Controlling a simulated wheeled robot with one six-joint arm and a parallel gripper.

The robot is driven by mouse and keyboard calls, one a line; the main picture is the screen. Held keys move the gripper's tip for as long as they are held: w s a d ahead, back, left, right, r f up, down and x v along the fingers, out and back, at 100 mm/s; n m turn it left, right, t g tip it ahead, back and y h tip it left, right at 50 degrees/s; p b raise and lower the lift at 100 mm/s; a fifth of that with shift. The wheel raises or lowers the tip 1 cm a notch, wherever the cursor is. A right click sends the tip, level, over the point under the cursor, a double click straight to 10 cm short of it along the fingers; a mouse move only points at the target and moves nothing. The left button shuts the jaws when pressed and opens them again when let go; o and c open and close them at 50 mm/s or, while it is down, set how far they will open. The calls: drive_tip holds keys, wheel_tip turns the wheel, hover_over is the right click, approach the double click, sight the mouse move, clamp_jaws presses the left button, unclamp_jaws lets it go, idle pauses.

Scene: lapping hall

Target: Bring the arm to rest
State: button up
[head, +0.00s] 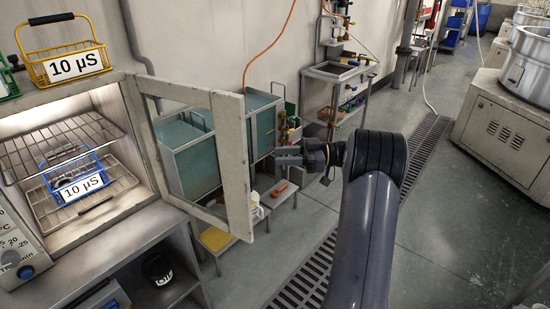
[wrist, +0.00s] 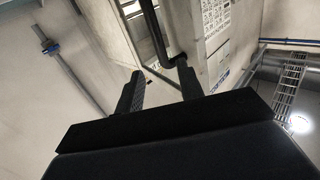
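My arm reaches forward in the head view, with my gripper (head: 283,155) just right of the free edge of the open cabinet door (head: 238,160). In the wrist view my gripper (wrist: 160,82) has its two dark fingers spread, with nothing held between them. A dark curved bar (wrist: 153,35) on a pale panel runs down to near the right fingertip. I cannot tell whether they touch. The cabinet's wire shelves (head: 105,132) hold a blue wire basket (head: 107,178) labelled 10 µS.
A yellow basket (head: 28,60) stands on the cabinet, beside a green one (head: 5,82) cut off by the frame. A sink stand (head: 340,70) is farther back. Large machines (head: 500,115) stand at right. The floor (head: 450,220) right of my arm is mostly clear.

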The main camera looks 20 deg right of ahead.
sight(246, 158)
drive_tip(key=p+x, duration=0.2)
drive_tip(key=x, duration=0.8)
drive_tip(key=shift+a, duration=0.4)
drive_tip(key=shift+f, duration=0.1)
drive_tip(key=shift+w, duration=0.1)
